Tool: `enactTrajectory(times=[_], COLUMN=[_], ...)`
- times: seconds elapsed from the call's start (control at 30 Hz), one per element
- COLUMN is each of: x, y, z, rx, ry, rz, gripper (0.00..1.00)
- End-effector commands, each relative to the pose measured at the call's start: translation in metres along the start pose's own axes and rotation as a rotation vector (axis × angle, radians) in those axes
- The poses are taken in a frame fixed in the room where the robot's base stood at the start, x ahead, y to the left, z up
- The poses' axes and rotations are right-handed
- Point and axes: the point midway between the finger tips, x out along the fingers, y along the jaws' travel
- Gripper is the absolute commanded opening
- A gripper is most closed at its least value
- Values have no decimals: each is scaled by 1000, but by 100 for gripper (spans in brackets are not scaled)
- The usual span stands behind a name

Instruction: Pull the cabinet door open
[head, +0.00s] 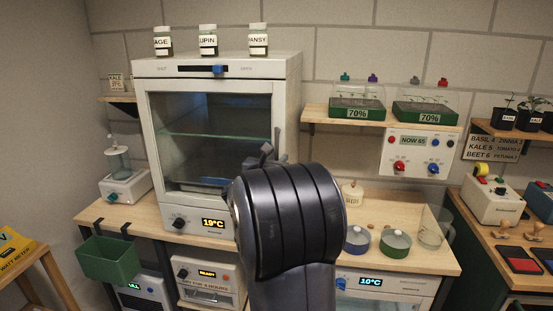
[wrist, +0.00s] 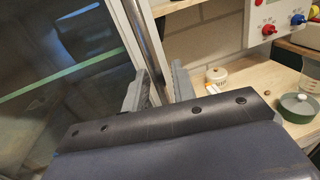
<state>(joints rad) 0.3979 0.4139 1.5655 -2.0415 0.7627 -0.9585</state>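The cabinet (head: 290,95) is a pale grey box with a dark glass door (head: 215,125) that looks closed. A green-edged shelf shows through the glass, and the glass fills the left of the wrist view (wrist: 60,50). A vertical metal bar handle (wrist: 147,35) runs along the door's right side in the wrist view. My gripper (wrist: 160,88) has one grey finger on each side of the bar's lower visible part, with some gap showing. My arm hides the door's lower right corner in the head view, where the fingertips (head: 266,154) show beside the door's right edge.
Labelled jars (head: 208,42) stand on the cabinet top. A green bin (head: 108,260) hangs at the bench's front left.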

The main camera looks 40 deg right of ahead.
Motion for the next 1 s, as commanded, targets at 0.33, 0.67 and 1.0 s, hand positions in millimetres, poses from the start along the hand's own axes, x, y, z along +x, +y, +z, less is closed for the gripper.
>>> enactTrajectory(times=[0.33, 0.67, 1.0], x=[0, 0, -7], y=[0, 0, 2], z=[0, 0, 0], rx=[1, 1, 2], ry=[0, 0, 1], rz=[0, 0, -10], gripper=[6, 0, 0])
